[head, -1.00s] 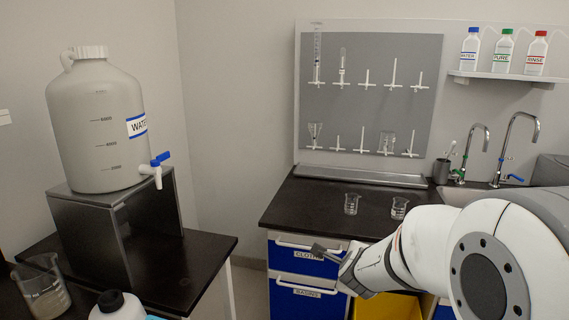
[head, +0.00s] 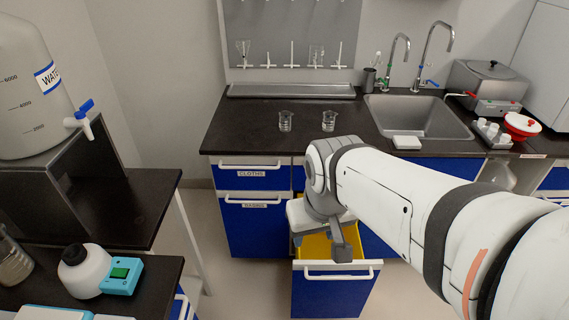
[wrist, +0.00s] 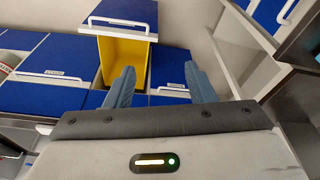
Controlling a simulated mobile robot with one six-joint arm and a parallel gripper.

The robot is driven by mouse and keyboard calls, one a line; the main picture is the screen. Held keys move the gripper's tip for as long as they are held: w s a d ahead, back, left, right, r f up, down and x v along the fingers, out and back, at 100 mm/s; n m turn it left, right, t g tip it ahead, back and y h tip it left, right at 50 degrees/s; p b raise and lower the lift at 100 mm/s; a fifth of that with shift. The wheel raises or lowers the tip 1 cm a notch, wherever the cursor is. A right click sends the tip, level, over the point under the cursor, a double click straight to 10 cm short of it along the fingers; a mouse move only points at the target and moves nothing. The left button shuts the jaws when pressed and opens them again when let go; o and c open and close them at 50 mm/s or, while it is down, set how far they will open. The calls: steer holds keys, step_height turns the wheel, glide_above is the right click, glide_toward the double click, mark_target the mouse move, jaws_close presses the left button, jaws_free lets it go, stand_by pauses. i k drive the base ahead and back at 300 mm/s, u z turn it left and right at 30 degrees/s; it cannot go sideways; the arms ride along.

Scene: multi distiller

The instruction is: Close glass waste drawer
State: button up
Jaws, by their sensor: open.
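A blue-fronted drawer (head: 330,296) with a yellow inside and a white bar handle stands pulled out below the counter in the head view. It also shows at the top of the wrist view (wrist: 120,12); its label is too small to read. My gripper (head: 342,246) is over the drawer in the head view, hiding part of its inside. In the wrist view my gripper (wrist: 162,84) has its fingers apart with nothing between them. The fingers are apart from the drawer front there.
Shut drawers labelled cloths (head: 250,174) and another below are left of the open one. The counter (head: 240,132) holds two beakers and a sink (head: 420,118). A side bench (head: 135,205) with a water tank is at left. Floor (head: 235,285) between them is clear.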

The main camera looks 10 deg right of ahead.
mark_target(321, 289)
steer(key=z, duration=0.3)
steer(key=k, duration=0.8)
steer(key=z, duration=0.45)
steer(key=k, duration=0.9)
steer(key=u, duration=0.85)
steer(key=k, duration=0.9)
steer(key=z, duration=0.15)
steer(key=i, duration=1.35)
steer(key=u, duration=0.05)
